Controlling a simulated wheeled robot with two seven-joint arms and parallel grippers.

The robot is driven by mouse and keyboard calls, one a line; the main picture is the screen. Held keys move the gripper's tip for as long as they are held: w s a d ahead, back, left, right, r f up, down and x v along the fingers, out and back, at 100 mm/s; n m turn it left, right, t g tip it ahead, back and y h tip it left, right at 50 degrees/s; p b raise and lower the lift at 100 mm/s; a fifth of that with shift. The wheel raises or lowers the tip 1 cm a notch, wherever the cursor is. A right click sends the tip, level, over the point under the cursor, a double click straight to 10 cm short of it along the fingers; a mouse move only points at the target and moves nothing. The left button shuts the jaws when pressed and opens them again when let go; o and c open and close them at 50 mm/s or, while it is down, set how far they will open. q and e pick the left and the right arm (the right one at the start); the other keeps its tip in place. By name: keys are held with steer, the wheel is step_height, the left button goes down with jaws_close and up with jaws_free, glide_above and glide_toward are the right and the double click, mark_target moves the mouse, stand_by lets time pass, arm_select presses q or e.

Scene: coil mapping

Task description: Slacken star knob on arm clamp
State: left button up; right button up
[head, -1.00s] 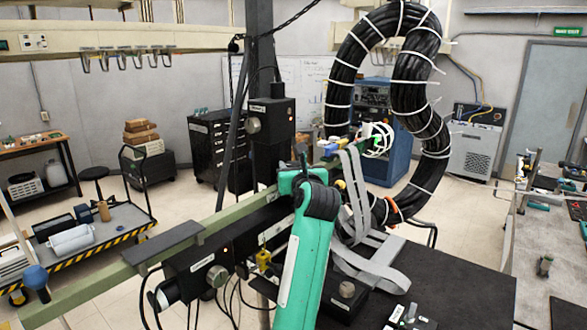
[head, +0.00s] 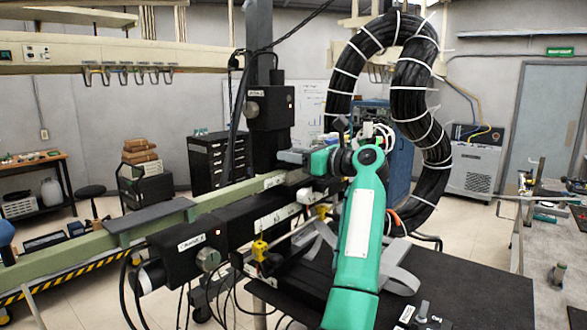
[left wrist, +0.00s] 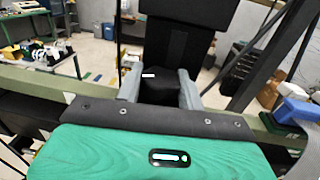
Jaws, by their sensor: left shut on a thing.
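In the head view my left arm rises in teal from the bottom, and my left gripper (head: 283,156) points left beside the foot of the black upright post (head: 270,110). In the left wrist view the grey fingers of the gripper (left wrist: 160,90) stand on either side of a dark block-like part, the star knob (left wrist: 160,92) as far as I can tell. The gripper is shut on it. Its lobes and the arm clamp around it are not clear, being dark and partly hidden by the fingers.
A green rail (head: 95,240) with black motor boxes (head: 190,255) runs across the left. A thick black cable coil (head: 410,90) hangs behind my arm. Loose cables hang below the rail.

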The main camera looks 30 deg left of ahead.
arm_select(q)
steer(key=n+g, duration=0.2)
steer(key=g, duration=0.1)
steer(key=shift+w, duration=0.1)
steer(key=n+g+h, duration=0.1)
steer(key=g, duration=0.1)
steer(key=shift+r+n+g, duration=0.1)
steer(key=shift+n+g, duration=0.3)
steer(key=n+g+h+p, duration=0.1)
steer(key=n+g, duration=0.1)
steer(key=g, duration=0.1)
steer(key=shift+h+p, duration=0.3)
steer(key=shift+p, duration=0.1)
steer(key=shift+n+g+h+p, duration=0.3)
steer(key=shift+n+g+h, duration=0.1)
steer(key=shift+n+g, duration=0.25)
steer(key=shift+g, duration=0.25)
steer(key=o, duration=0.7)
